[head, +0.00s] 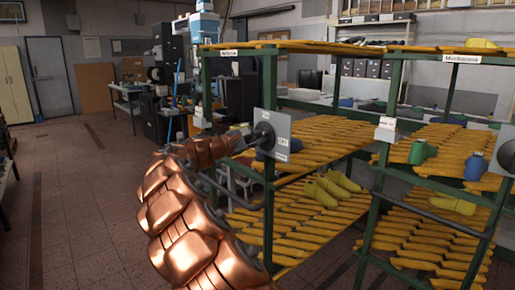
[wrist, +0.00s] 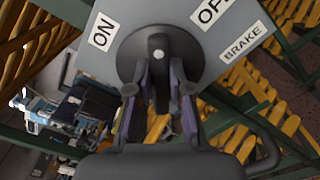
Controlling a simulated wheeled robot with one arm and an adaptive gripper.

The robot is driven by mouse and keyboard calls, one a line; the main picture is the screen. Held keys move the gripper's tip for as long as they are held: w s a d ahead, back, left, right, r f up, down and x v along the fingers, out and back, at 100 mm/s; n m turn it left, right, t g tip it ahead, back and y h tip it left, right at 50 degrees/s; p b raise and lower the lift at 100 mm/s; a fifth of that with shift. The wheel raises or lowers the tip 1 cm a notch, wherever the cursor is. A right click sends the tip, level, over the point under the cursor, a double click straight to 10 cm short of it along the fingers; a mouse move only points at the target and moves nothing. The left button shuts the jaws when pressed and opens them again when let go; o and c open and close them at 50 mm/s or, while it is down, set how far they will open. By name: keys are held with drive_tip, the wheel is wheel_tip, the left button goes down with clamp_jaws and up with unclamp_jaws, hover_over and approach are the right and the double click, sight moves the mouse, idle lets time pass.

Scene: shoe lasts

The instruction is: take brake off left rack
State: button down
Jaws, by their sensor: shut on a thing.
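The left rack (head: 268,205) has green posts and orange slatted shelves. A grey brake plate (head: 281,122) is fixed to its near post. The plate also shows in the wrist view (wrist: 190,20), with ON at the left, OFF at the upper right and BRAKE at the right. A round dark brake knob (wrist: 158,45) with a raised grip sits on the plate. My gripper (head: 260,137) reaches the knob from the left, at the end of my copper-coloured arm. In the wrist view its fingers (wrist: 160,90) are shut on the knob's grip, hiding part of it.
A second rack (head: 385,150) stands at the right with its own plate and dark knob (head: 508,155). Yellow shoe lasts (head: 338,185) lie on the left rack; green and blue ones lie on the right rack. The tiled floor (head: 85,215) at the left is clear.

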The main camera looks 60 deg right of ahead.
drive_tip(key=m+b, duration=0.5)
drive_tip(key=f+m+b, duration=0.1)
drive_tip(key=m+b, duration=0.1)
drive_tip(key=b, duration=0.1)
drive_tip(key=shift+s+m, duration=0.1)
drive_tip(key=shift+m, duration=0.2)
drive_tip(key=shift+r+b, duration=0.15)
drive_tip(key=shift+b, duration=0.15)
drive_tip(key=c, duration=1.1)
unclamp_jaws()
drive_tip(key=shift+o, duration=0.2)
drive_tip(key=shift+a, duration=0.1)
